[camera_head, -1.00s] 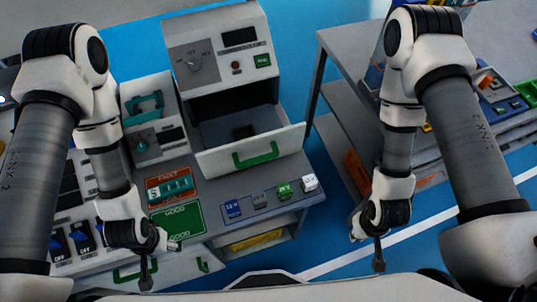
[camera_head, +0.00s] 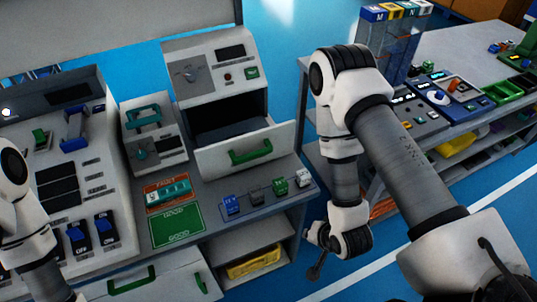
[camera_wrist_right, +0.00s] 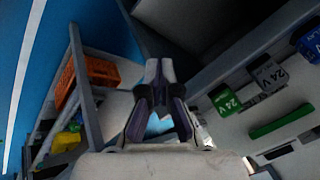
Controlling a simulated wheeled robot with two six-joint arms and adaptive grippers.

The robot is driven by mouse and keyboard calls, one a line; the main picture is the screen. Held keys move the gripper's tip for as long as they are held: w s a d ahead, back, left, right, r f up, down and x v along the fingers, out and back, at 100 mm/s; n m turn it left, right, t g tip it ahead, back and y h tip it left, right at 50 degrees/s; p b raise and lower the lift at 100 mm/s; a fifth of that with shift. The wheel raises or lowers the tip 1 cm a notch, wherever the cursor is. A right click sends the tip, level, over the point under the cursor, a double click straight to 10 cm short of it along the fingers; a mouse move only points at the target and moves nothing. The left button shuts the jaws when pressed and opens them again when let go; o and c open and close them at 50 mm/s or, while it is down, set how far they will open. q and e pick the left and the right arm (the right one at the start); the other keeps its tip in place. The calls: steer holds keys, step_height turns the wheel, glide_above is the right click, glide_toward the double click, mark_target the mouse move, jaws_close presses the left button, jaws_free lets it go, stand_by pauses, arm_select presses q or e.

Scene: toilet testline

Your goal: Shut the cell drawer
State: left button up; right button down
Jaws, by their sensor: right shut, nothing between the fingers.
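The cell drawer (camera_head: 220,158) has a pale front with a green handle (camera_head: 250,151). It stands out from the grey tester housing (camera_head: 212,75), with a dark opening above and behind its front. My right gripper (camera_head: 316,271) is shut and empty. It is low and to the right of the drawer, apart from it, by the bench's right end. In the right wrist view its fingertips (camera_wrist_right: 158,66) meet. My left arm shows at the left edge, but its gripper is out of view.
Several small labelled blocks (camera_head: 256,197) stand on the bench in front of the drawer. A green card (camera_head: 178,226) lies to their left. A yellow bin (camera_head: 254,263) sits on the shelf below. A second table (camera_head: 462,75) stands to the right, with blue floor between.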

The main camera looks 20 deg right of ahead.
steer(key=w+r+m+t+b, duration=0.3)
steer(key=w+r+m+t, duration=0.3)
steer(key=w, duration=0.3)
steer(key=m+t+b, duration=0.2)
steer(key=m+b, duration=0.1)
steer(key=b, duration=0.4)
glide_toward(277, 145)
steer(key=p+x, duration=0.2)
steer(key=x, duration=0.4)
steer(key=shift+w, duration=0.2)
steer(key=shift+w+f, duration=0.15)
steer(key=shift+w, duration=0.05)
steer(key=shift+a, duration=0.1)
